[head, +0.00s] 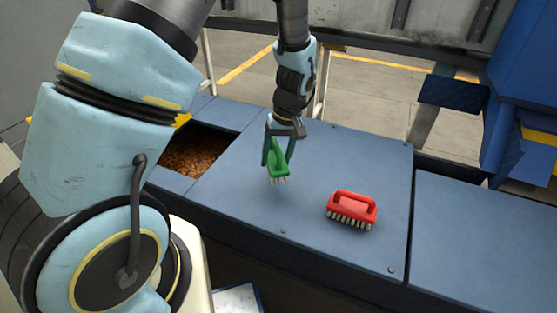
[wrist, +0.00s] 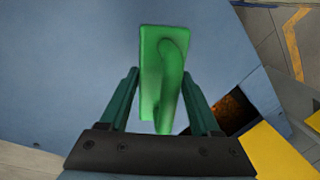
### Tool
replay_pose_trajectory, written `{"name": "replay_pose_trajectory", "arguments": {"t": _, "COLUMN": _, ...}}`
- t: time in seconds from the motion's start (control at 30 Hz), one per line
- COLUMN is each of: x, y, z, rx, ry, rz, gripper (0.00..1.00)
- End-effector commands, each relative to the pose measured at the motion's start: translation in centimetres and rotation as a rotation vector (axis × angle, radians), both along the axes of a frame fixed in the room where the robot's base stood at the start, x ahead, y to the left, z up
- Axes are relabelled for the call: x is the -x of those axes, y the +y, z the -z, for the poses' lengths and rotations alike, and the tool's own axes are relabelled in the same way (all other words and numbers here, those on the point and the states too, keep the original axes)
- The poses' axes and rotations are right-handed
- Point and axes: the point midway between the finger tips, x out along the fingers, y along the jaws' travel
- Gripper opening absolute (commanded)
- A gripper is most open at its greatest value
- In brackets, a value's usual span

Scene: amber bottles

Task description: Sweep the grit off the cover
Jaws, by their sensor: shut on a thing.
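My gripper (head: 277,147) is shut on a green brush (head: 278,166) and holds it by its handle, bristles down, over the blue cover (head: 240,215). The bristle tips look close to the cover; I cannot tell whether they touch it. In the wrist view the green brush (wrist: 163,75) sits between the two fingers of my gripper (wrist: 160,95), with the blue cover (wrist: 70,60) behind it. A red brush (head: 352,208) rests on the cover to the right, bristles down. I cannot make out any grit on the cover in either view.
An open hatch (head: 193,151) with brown bits inside lies to the left of the cover. Another blue panel (head: 480,235) lies to the right past a gap. Blue machinery (head: 520,95) stands at the right. The cover between my gripper and the red brush is clear.

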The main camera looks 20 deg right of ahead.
Motion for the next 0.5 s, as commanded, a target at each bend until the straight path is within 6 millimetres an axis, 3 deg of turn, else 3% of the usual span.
{"name": "replay_pose_trajectory", "arguments": {"t": 0.23, "x": -0.9, "y": 0.3, "z": -2.7, "rx": 0.000, "ry": 0.000, "rz": -0.001, "gripper": 0.00}}
{"name": "replay_pose_trajectory", "arguments": {"t": 0.5, "x": -1.2, "y": 0.4, "z": -3.1, "rx": 0.000, "ry": 0.000, "rz": -0.001, "gripper": 0.00}}
